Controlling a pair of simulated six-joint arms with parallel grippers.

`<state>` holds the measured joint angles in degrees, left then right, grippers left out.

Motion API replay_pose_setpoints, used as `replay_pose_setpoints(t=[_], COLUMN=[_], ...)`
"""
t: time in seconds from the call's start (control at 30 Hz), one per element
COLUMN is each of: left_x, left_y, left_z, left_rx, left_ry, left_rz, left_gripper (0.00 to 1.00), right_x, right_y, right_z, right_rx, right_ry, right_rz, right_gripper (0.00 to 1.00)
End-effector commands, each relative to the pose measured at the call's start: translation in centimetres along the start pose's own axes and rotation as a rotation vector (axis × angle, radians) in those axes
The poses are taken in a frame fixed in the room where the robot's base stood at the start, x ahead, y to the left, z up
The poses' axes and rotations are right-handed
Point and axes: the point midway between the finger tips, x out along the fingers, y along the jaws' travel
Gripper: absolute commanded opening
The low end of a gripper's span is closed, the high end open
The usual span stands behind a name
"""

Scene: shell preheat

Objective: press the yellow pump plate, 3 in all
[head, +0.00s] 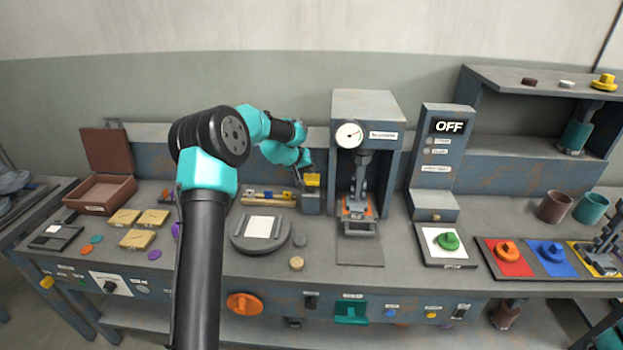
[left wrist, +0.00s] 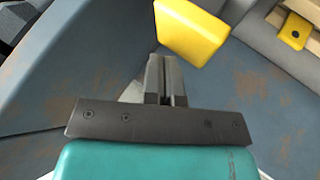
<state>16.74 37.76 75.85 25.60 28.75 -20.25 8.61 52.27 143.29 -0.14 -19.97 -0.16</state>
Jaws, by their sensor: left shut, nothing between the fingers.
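The yellow pump plate (head: 313,180) sits on top of a small grey block left of the press. In the left wrist view the plate (left wrist: 190,36) shows as a yellow slab just beyond and to the right of my fingertips. My left gripper (head: 306,168) is shut and empty, angled down close above the plate. Its closed fingers also show in the left wrist view (left wrist: 166,68). I cannot tell whether they touch the plate. My right gripper does not show.
The press with its gauge (head: 349,134) stands right of the pump. A wooden rack (head: 268,197) lies just left of it. A round grey plate (head: 261,231) is in front. The OFF panel (head: 445,150) stands further right.

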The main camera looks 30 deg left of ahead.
Motion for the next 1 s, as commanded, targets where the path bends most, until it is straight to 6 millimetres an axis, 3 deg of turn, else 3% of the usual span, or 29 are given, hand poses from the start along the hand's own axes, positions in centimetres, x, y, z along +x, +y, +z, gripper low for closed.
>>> replay_pose_setpoints(t=[0.47,1.0], left_x=[-0.4,-3.2], left_y=[0.3,2.3], left_z=[-0.3,-2.4], left_rx=[0.0,0.001], left_ry=[0.001,0.002], left_rz=[0.001,0.001], left_gripper=[0.0,0.0], right_x=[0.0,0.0], right_y=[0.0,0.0], right_z=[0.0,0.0], right_rx=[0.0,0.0], right_ry=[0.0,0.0], right_rz=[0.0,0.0], right_gripper=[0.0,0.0])
